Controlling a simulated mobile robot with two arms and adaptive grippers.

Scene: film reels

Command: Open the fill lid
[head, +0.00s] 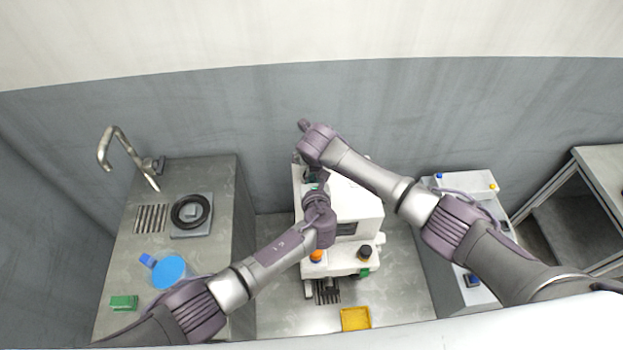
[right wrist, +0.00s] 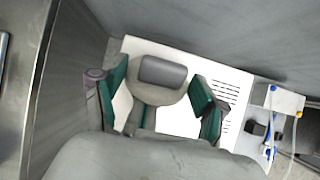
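The white machine (head: 355,205) stands in the middle of the head view, partly covered by both my arms. In the right wrist view its white top carries a grey round lid (right wrist: 155,94) with a darker grey block-like grip (right wrist: 163,72) on it. The lid looks flat and closed. My right gripper (right wrist: 162,98) is open, its green-padded fingers spread on either side of the lid; I cannot tell whether they touch it. In the head view the right gripper is mostly hidden under its wrist. My left gripper (head: 316,184) is above the machine's left part, its fingers too small to read.
Left is a metal counter with a tap (head: 118,145), a black reel (head: 190,212), a blue jug (head: 169,271) and a green block (head: 124,302). A yellow tray (head: 355,319) lies before the machine. A white unit (head: 465,184) stands right. Both arms are close together.

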